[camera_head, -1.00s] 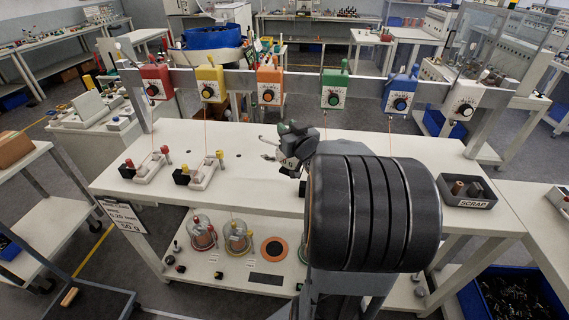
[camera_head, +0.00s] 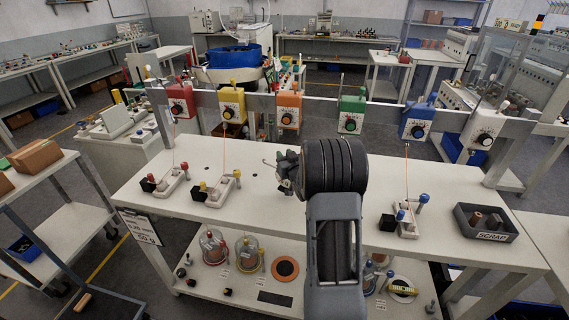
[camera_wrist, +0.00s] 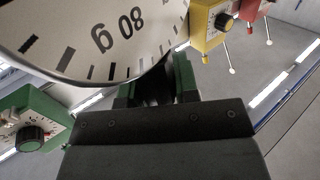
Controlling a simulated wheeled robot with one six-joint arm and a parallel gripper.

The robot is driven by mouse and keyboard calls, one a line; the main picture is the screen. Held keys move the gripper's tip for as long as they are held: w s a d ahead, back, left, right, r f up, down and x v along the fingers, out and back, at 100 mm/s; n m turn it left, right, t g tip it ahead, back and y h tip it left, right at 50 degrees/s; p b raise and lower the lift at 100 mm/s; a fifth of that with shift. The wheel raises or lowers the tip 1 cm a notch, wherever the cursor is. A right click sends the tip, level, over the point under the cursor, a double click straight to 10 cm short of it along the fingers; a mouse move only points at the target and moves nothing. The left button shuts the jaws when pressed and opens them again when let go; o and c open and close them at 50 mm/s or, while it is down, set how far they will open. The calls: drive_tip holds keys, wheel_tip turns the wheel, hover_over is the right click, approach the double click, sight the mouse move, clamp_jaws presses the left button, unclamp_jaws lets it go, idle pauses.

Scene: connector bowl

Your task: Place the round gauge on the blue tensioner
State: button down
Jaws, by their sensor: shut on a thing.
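The round gauge (camera_wrist: 105,35) fills the upper left of the wrist view, its white dial marked "80" and "g". My gripper (camera_wrist: 157,88) is shut on the gauge at its lower rim. In the head view my gripper (camera_head: 289,170) is small and dark above the bench, left of my black arm link; the dial face cannot be made out there. The blue tensioner (camera_head: 418,122) hangs on the rail to the right of my arm, apart from the gripper. The wrist view does not clearly show the blue tensioner.
Red (camera_head: 181,100), yellow (camera_head: 232,104), orange (camera_head: 288,109), green (camera_head: 352,114) and white (camera_head: 483,127) tensioners share the rail (camera_head: 385,116). A scrap tray (camera_head: 475,236) stands at the bench's right. A white base with posts (camera_head: 408,222) stands below the blue tensioner.

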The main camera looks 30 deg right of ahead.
drive_tip(key=f+p, duration=0.1)
drive_tip(key=f, duration=0.2)
drive_tip(key=shift+w, duration=0.2)
drive_tip(key=shift+f, duration=0.4)
drive_tip(key=c, duration=0.9)
unclamp_jaws()
drive_tip(key=shift+o, duration=0.2)
